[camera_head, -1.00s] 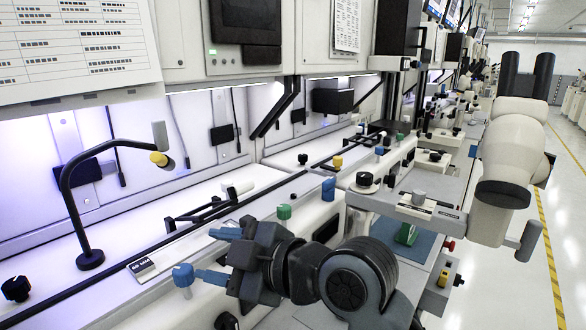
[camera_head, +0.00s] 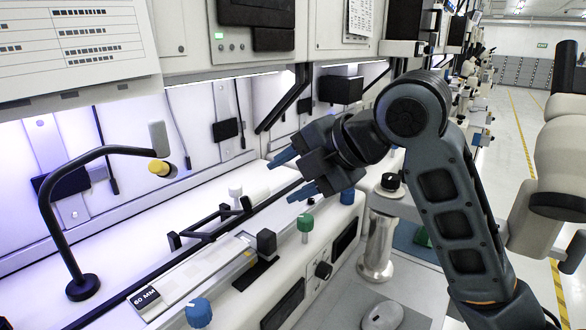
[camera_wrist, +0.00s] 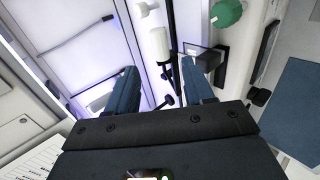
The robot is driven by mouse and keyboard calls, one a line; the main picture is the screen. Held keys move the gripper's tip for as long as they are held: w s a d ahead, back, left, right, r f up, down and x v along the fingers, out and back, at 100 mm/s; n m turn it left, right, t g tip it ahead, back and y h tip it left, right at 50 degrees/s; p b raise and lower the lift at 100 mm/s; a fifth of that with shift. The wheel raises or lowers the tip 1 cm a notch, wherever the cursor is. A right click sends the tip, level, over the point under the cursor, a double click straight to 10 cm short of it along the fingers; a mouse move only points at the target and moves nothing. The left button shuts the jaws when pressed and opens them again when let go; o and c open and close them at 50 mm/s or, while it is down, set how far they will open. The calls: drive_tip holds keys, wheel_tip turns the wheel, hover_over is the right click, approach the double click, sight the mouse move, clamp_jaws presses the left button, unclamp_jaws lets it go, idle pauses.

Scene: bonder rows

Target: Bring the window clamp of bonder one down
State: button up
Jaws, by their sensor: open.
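My gripper (camera_head: 292,175) is open and empty, its two blue fingers pointing left above the near bonder's front deck. In the wrist view the gripper (camera_wrist: 160,82) shows a clear gap between the fingers. On the deck, below and left of the fingers, are a low black arm frame (camera_head: 208,226) beside a white-capped post (camera_head: 235,190) and a black block-shaped knob (camera_head: 266,241) on a dark base. I cannot tell for certain which of these is the window clamp. The white cylinder (camera_wrist: 159,43) shows beyond the fingers in the wrist view, apart from them.
A green knob (camera_head: 305,223) and a blue knob (camera_head: 199,312) stand on the front edge. A curved black lamp arm (camera_head: 58,213) rises at the left. A "60 MM" label (camera_head: 145,297) lies on the rail. A white microscope body (camera_head: 562,165) stands at the right.

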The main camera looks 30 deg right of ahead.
sight(262, 194)
drive_tip(key=shift+b+x, duration=1.15)
drive_tip(key=shift+x, duration=2.7)
drive_tip(key=shift+d, duration=0.1)
clamp_jaws()
drive_tip(key=shift+f, duration=0.15)
